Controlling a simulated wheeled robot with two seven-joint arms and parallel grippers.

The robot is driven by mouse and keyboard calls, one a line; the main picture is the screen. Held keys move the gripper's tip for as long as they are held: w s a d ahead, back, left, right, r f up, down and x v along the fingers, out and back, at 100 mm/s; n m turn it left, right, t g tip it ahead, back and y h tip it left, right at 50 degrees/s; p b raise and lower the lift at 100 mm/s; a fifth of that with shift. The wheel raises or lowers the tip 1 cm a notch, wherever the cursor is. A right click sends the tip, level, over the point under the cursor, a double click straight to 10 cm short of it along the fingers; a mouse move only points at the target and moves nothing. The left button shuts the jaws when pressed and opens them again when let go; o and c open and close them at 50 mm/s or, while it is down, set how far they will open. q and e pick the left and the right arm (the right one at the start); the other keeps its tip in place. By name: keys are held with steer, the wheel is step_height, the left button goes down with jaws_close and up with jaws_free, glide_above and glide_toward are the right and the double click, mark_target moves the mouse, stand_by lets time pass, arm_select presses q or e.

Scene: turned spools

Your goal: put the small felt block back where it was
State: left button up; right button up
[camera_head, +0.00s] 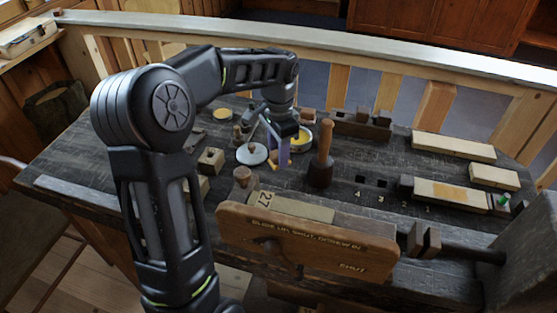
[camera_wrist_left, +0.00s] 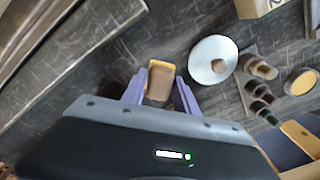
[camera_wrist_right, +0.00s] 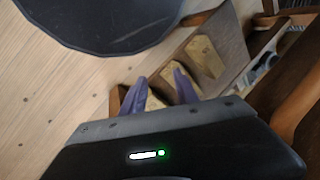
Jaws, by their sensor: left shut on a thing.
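The mallet (camera_head: 322,160) stands close right. A wooden vise board (camera_head: 300,243) rises along the front. Pale wooden blocks (camera_head: 452,146) lie at the right. A rail (camera_head: 330,53) runs behind the bench.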

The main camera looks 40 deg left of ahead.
arm_select(q)
steer(key=shift+f, duration=1.5)
steer(key=shift+f, duration=0.2)
steer(key=o, duration=1.2)
steer(key=shift+r, duration=0.1)
step_height(320, 180, up, 12)
steer(key=shift+r, duration=0.1)
